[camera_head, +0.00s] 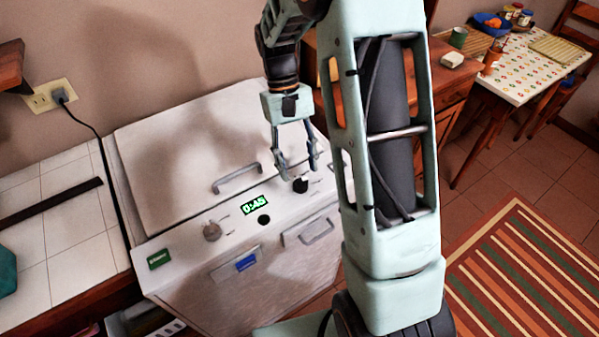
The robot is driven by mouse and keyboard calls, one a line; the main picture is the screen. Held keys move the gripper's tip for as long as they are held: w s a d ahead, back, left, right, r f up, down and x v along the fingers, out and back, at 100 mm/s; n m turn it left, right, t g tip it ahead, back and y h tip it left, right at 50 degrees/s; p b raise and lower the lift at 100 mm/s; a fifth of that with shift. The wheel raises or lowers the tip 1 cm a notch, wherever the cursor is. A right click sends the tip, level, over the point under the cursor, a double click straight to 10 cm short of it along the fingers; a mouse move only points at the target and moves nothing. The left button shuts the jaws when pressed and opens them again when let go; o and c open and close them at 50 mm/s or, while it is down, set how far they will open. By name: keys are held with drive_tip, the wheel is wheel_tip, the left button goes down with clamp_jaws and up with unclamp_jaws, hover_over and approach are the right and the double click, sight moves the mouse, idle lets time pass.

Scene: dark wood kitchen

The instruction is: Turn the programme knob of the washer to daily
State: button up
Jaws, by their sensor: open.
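The white washer (180,190) stands at the left with a sloped front panel. A green display (255,204) on it reads 0:45. A grey round knob (211,231) sits left of the display, and a dark knob (300,186) sits to its right. The marks around both knobs are too small to read, so I cannot tell which is the programme knob or where it points. My gripper (299,169) is open, pointing down, with its fingertips just above the dark knob in the picture. I cannot tell whether they touch it. Nothing shows between the fingers.
A lid handle (236,178) lies left of my gripper. A tiled counter (50,210) adjoins at left. A table (525,65) stands back right.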

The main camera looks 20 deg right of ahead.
drive_tip(key=v, duration=0.9)
